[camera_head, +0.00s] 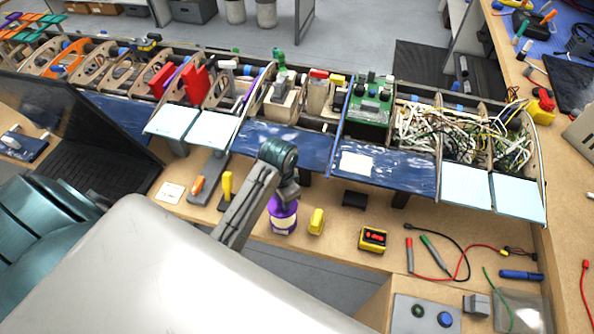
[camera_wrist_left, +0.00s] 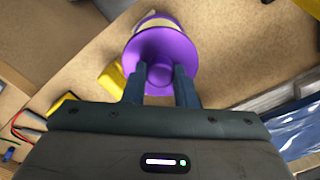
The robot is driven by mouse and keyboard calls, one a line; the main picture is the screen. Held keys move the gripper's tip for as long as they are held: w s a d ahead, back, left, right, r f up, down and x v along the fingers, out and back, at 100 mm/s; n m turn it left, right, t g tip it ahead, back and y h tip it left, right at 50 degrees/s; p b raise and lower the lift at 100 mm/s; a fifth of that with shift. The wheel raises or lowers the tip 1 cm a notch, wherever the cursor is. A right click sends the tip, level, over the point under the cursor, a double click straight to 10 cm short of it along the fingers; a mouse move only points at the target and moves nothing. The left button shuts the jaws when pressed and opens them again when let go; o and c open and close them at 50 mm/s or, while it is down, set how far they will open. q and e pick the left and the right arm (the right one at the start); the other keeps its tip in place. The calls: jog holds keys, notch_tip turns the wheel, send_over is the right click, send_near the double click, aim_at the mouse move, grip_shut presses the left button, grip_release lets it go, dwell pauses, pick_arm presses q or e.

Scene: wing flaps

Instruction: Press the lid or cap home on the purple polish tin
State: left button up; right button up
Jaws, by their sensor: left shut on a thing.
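The purple polish tin (camera_head: 284,227) stands on the wooden bench, a round pot with a pale label, partly hidden in the head view by my left arm. My left gripper (camera_head: 284,197) is directly above it, pointing down. In the left wrist view, the gripper's two fingers (camera_wrist_left: 159,78) are shut on the knob of a round purple lid (camera_wrist_left: 160,49). The lid lies over the tin, whose pale side (camera_wrist_left: 158,20) shows past its edge. I cannot tell whether the lid is fully seated. My right gripper is not in view.
A yellow block (camera_head: 316,221) stands close to the right of the tin. A yellow-black meter (camera_head: 372,239) and test leads (camera_head: 440,252) lie farther right. The wing frame with blue flaps (camera_head: 285,145) runs behind. A laptop (camera_head: 75,140) is at the left.

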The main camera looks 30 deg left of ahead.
pick_arm(q)
jog(key=shift+d+f, duration=0.1)
jog(key=shift+f, duration=0.15)
jog(key=shift+s+f, duration=0.1)
jog(key=shift+f, duration=0.65)
notch_tip(320, 180, down, 2)
jog(key=shift+f, duration=0.25)
jog(key=shift+f+b, duration=0.35)
jog(key=shift+f, duration=0.45)
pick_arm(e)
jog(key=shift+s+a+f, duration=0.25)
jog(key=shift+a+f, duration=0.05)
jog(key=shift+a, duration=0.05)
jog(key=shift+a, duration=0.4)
pick_arm(q)
jog(key=shift+p, duration=0.3)
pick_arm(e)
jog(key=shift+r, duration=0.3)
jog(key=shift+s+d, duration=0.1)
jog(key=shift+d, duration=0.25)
